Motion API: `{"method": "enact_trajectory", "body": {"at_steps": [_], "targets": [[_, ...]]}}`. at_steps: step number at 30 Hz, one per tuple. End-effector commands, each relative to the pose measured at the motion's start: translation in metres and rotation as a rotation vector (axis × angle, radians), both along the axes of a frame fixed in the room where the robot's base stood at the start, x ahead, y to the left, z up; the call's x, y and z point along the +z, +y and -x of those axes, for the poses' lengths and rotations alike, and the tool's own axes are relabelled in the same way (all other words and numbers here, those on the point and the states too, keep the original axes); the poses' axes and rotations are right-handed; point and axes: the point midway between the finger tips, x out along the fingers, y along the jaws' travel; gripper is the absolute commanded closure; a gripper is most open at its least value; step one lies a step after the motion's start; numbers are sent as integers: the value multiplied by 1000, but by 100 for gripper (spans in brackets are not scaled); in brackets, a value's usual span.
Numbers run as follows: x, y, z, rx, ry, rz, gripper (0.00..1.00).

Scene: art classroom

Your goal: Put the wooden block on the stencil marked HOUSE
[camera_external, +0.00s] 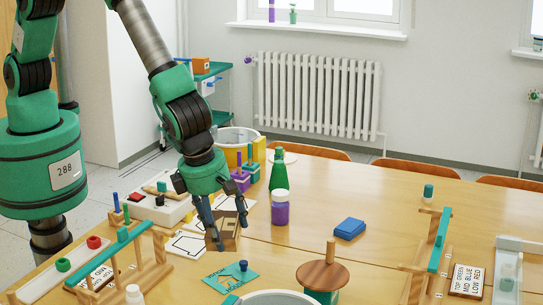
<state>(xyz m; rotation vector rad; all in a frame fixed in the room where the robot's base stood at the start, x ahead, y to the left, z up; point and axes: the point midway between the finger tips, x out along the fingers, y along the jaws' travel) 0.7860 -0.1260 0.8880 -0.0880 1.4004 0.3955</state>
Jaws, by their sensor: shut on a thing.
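My gripper (230,234) points down at the left part of the table, its fingers on either side of a small brown wooden block (229,221). It is shut on the block, whose front shows a darker patch. The block is low over the table; I cannot tell whether it touches the surface. White stencil sheets with dark outlines lie around it: one in front and to the left (186,245), another behind (228,203). The fingers and block hide parts of them. I cannot read which sheet is marked HOUSE.
A purple jar (280,208) and a green bottle (278,170) stand right of my gripper. A blue block (349,229) lies farther right. A teal plate (231,276) and a round wooden stand (322,275) are in front. A wooden rack (156,272) stands front left.

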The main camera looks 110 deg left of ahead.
Motion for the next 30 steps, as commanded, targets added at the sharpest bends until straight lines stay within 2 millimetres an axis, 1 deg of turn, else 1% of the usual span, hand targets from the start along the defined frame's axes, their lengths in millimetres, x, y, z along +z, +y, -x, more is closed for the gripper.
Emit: {"method": "enact_trajectory", "body": {"at_steps": [1, 6, 12, 18, 26, 30], "targets": [[-5, 2, 2, 54, -10, 21, 69], [-7, 5, 10, 253, -38, 99, 69], [-6, 6, 16, 419, -56, 163, 69], [-5, 6, 17, 473, -61, 184, 69], [-4, 6, 17, 473, -61, 184, 69], [-10, 6, 17, 472, -61, 183, 69]]}}
